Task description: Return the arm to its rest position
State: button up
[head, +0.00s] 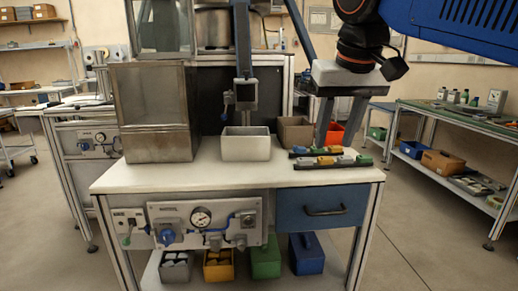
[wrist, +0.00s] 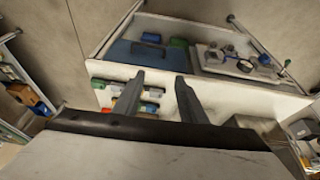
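My gripper (head: 335,143) hangs from my blue arm at the upper right of the head view, above the right part of the workbench (head: 200,177). Small coloured pieces (head: 325,161) sit in dark strips on the bench, below the fingers in the head view. The wrist view shows these pieces (wrist: 150,92) near and partly behind the left finger.
A white bin (head: 246,147), a brown box (head: 296,133) and an orange bin (head: 336,132) stand on the bench. A large metal box (head: 158,142) stands at its left. A shelving table (head: 455,123) is at the right. Open floor lies between them.

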jog(key=s+d+f, duration=0.4)
jog(key=f, duration=0.6)
jog(key=s+d+f, duration=0.5)
jog(key=f, duration=0.6)
jog(key=s+d+f+m, duration=0.1)
jog(key=s+d+f, duration=0.3)
jog(key=f, duration=0.7)
jog(key=shift+s+d+f+t, duration=0.15)
jog(key=shift+d+t, duration=0.15)
jog(key=shift+d, duration=0.05)
